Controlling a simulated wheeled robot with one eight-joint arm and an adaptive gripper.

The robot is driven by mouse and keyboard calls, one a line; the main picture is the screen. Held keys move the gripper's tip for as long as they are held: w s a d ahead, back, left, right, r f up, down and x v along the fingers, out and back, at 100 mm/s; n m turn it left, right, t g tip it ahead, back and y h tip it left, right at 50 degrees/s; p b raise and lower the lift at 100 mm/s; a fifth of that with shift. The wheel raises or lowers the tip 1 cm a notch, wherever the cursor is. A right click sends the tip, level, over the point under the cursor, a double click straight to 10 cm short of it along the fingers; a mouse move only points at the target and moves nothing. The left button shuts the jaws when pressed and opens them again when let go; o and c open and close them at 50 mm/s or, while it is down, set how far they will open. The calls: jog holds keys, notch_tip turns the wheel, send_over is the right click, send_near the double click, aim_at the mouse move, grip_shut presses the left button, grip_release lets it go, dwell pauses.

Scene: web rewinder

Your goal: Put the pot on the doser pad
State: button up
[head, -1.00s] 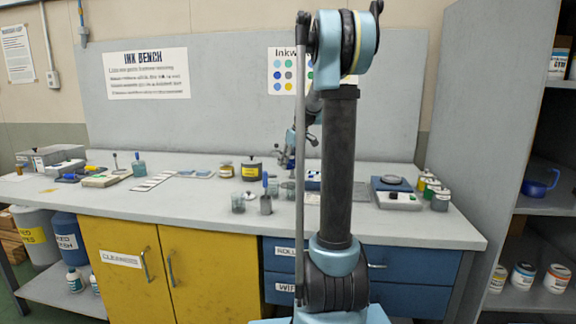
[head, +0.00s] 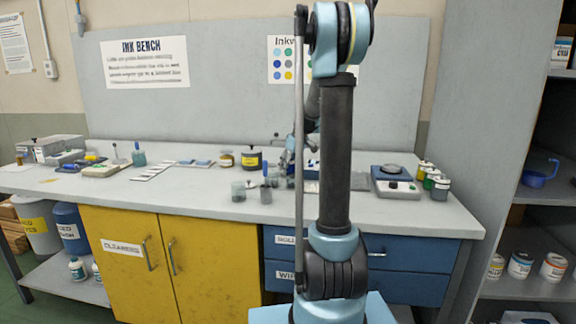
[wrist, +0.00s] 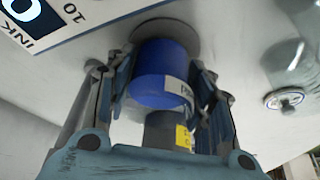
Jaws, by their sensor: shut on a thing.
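A blue pot (wrist: 162,77) with a white label is between the two fingers of my gripper (wrist: 160,88) in the wrist view. My gripper is shut on it. A dark round disc (wrist: 184,28) shows on the pale bench surface just beyond the pot; it may be the doser pad, and I cannot tell whether the pot touches it. In the head view my arm hides most of my gripper and the pot.
A dark piece with a yellow label (wrist: 182,137) shows below the pot. A clear vessel (wrist: 285,98) stands to the right.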

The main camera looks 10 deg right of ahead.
dwell(0.4)
jog(key=o, duration=1.3)
jog(key=shift+o, duration=0.2)
jog(key=o, duration=0.7)
jog(key=shift+c, duration=0.2)
notch_tip(320, 180, up, 11)
jog(key=shift+s, duration=0.1)
dwell(0.4)
